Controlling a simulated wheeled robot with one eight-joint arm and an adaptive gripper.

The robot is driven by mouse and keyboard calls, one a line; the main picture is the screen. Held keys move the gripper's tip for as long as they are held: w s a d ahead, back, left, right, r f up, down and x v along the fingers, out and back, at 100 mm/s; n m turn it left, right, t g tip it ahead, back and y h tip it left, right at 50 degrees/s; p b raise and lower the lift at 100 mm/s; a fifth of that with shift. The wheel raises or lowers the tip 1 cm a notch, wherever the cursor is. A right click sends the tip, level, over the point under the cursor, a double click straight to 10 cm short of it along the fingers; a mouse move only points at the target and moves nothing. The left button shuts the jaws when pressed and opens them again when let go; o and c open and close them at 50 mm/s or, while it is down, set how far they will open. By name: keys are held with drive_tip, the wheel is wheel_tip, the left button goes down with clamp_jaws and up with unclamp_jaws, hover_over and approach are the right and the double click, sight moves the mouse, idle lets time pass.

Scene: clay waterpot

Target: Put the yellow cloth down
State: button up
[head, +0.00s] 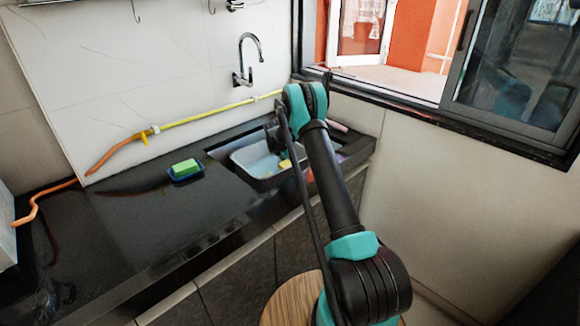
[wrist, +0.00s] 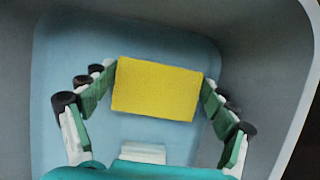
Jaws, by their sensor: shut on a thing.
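The yellow cloth (wrist: 157,90) shows as a flat-faced yellow block in the wrist view. My gripper (wrist: 159,78) has its green-padded fingers against the cloth's left and right ends, shut on it. Behind the cloth is the pale blue inside of a basin (wrist: 65,50). In the head view my gripper is down at the basin (head: 240,158) in the sink, largely hidden by my arm. A small patch of the yellow cloth (head: 285,164) shows there. I cannot tell whether the cloth touches the basin's floor.
A green sponge (head: 184,167) sits in a blue dish (head: 186,175) on the dark counter (head: 120,225), left of the sink. A tap (head: 247,62) is on the wall above. A yellow-orange hose (head: 200,117) runs along the wall. The counter's front left is clear.

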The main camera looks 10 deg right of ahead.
drive_tip(key=shift+f, duration=0.45)
drive_tip(key=shift+f, duration=0.1)
drive_tip(key=o, duration=0.9)
